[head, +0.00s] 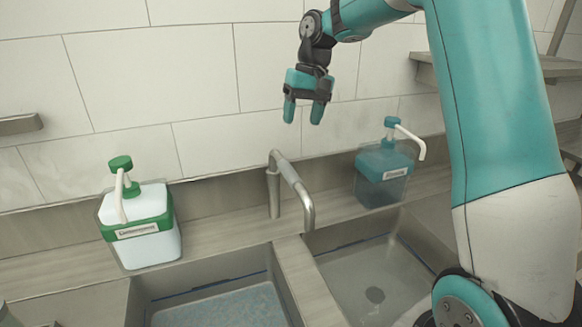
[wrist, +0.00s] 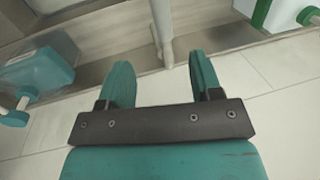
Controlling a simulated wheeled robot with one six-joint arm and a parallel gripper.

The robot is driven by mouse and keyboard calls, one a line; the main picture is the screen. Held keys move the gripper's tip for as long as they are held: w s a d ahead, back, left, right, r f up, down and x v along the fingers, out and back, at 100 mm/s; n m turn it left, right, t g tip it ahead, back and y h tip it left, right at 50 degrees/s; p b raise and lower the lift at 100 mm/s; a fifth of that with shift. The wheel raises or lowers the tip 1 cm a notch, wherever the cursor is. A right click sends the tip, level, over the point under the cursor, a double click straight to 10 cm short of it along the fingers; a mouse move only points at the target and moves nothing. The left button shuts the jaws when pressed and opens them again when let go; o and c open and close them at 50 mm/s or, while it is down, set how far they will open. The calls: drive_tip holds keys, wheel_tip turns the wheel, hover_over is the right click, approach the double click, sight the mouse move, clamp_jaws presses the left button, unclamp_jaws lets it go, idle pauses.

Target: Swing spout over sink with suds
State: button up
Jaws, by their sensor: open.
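The metal spout (head: 291,178) rises from the ledge behind the two sinks. Its arm points forward and slightly right, and its downturned end hangs near the divider and the back left corner of the right sink. The left sink (head: 288,297) holds pale bluish, speckled liquid that looks like suds. The right sink (head: 327,240) holds clearer water, with a dark drain visible. My gripper (head: 303,113) is open and empty, pointing down above the spout and apart from it. In the wrist view, the spout (wrist: 163,30) shows beyond and between my open fingers (wrist: 161,70).
A white and green dispenser (head: 143,240) stands on the ledge left of the spout. A blue dispenser (head: 383,178) with a white nozzle stands right of it. The tiled wall (head: 180,80) is close behind. A shelf (head: 440,72) juts out at the upper right.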

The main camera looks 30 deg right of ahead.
sight(291, 169)
drive_tip(key=a+f+p, duration=0.1)
drive_tip(key=f, duration=0.3)
drive_tip(key=a+f+p, duration=0.1)
drive_tip(key=f, duration=0.9)
drive_tip(key=shift+w+a+p, duration=0.25)
drive_tip(key=shift+a+p, duration=0.15)
clamp_jaws()
